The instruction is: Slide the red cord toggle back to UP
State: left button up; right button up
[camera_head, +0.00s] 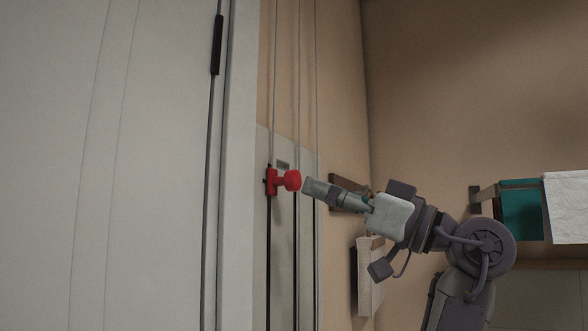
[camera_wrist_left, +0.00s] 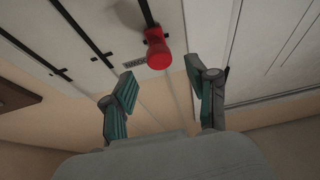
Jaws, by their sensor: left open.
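The red toggle (camera_head: 291,180) sticks out from a rail on a pale panel in the head view, its round knob facing my left gripper. In the left wrist view the toggle (camera_wrist_left: 158,54) lies ahead of the gripper, above the gap between the fingers. My left gripper (camera_head: 306,187) is open and empty, its tips just short of the knob and apart from it. Its two teal-padded fingers are spread in the wrist view (camera_wrist_left: 163,87). My right gripper is not in view.
A large white door (camera_head: 110,170) fills the left of the head view. Thin cords or rails (camera_head: 298,80) run along the wall near the toggle. A rack with a teal cloth (camera_head: 521,212) and a white towel (camera_head: 567,205) is at the right. The space around the knob looks clear.

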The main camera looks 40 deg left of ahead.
aim_at(298, 181)
pick_arm(q)
jog(key=p+x, duration=0.1)
jog(key=x, duration=0.5)
jog(key=shift+c, duration=0.3)
jog(key=shift+c, duration=1.3)
grip_shut()
